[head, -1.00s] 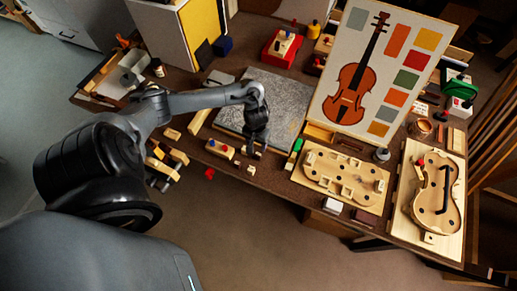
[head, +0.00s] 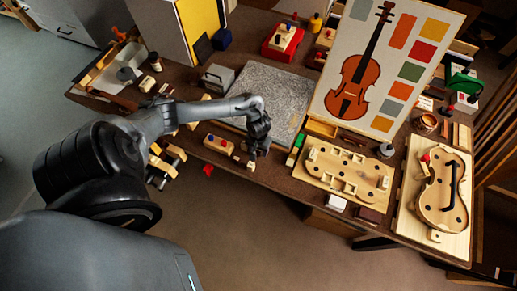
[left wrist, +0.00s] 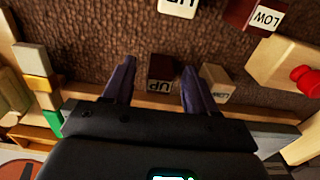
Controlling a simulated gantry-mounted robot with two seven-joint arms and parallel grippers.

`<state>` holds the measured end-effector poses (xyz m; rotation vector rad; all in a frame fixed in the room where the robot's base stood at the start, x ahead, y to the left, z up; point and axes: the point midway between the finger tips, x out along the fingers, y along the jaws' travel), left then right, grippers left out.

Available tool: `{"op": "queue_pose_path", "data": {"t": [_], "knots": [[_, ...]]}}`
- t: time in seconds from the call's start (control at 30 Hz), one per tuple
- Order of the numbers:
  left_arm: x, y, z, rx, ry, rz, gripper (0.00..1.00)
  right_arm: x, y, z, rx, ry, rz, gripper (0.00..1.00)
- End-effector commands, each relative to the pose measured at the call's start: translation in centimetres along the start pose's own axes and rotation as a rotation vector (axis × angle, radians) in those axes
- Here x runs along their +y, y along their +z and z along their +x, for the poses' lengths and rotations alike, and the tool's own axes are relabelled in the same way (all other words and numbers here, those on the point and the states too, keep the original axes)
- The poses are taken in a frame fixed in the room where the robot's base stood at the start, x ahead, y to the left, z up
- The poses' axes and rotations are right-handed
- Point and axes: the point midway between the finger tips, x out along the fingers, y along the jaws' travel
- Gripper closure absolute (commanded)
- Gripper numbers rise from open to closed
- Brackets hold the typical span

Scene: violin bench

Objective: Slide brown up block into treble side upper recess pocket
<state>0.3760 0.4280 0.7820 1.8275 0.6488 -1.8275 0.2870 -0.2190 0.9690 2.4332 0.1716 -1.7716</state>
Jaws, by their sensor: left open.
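My left gripper (head: 257,154) hangs low at the bench's front edge in the head view. In the left wrist view its two fingers (left wrist: 158,88) are apart, with a brown block marked UP (left wrist: 161,72) lying between them. Gaps show on both sides of the block. A second brown block, marked LOW (left wrist: 254,14), is at the top right of that view. The pale wooden form with recess pockets (head: 318,173) lies flat on the bench to the right of the gripper; I cannot tell which pocket is the treble side upper one. My right gripper is not in view.
A pale block marked LOW (left wrist: 217,84) lies close beside one finger, and a white block (left wrist: 178,6) lies farther off. A wooden block with coloured knobs (head: 218,144) is left of the gripper. A violin body (head: 441,190) lies on a board at right.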

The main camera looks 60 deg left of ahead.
Motion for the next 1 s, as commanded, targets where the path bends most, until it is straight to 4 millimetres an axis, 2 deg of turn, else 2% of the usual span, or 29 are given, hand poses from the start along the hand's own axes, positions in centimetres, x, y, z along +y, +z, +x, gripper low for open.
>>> {"op": "queue_pose_path", "data": {"t": [0.27,0.63,1.0], "knots": [[0.01,-0.01,0.23,0.0,0.0,0.0,0.43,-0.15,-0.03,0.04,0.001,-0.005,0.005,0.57],[0.01,0.0,0.23,0.0,0.0,0.0,0.97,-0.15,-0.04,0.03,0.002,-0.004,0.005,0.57],[0.03,-0.03,-0.4,0.001,0.001,0.0,0.97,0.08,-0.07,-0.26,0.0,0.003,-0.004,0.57]]}}
